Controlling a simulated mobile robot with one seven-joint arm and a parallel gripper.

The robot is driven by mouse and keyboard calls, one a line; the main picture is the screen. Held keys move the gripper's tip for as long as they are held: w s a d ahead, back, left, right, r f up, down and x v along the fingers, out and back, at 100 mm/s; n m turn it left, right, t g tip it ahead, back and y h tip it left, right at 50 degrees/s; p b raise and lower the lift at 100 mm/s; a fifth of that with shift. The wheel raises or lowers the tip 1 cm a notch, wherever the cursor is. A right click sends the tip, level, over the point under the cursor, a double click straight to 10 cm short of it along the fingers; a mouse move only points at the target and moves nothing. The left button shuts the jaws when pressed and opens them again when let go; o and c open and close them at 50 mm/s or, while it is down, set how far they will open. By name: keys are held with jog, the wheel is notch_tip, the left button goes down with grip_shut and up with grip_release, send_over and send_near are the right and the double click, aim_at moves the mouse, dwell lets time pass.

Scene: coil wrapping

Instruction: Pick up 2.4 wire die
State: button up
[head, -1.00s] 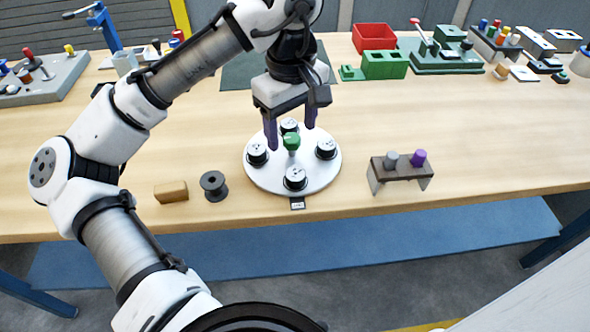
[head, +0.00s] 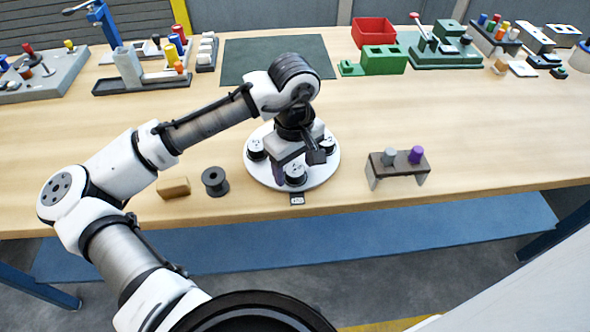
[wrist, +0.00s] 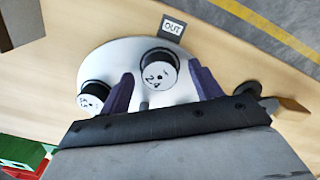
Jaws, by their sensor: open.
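A white round plate (head: 262,178) carries several black-and-white wire dies. The front die (head: 295,174), near the OUT label, shows in the wrist view (wrist: 158,76) between my finger tips, with marks on top too small to read surely. A left die (head: 256,148) and a right die (head: 328,142) also stand on the plate; the left-side die in the wrist view (wrist: 93,97) has unclear marks. I cannot tell for sure which is 2.4. My gripper (wrist: 163,88) is open, pointing down low over the plate, fingers beside the front die. The arm hides the back die and the green centre knob.
An OUT label (head: 297,198) lies at the plate's front. A black spool (head: 215,181) and a wooden block (head: 173,188) lie left. A small brown stand (head: 398,163) with grey and purple plugs is on the right. Green and red bins stand at the back.

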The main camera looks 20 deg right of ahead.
jog(key=c, duration=1.2)
jog(key=shift+c, duration=0.2)
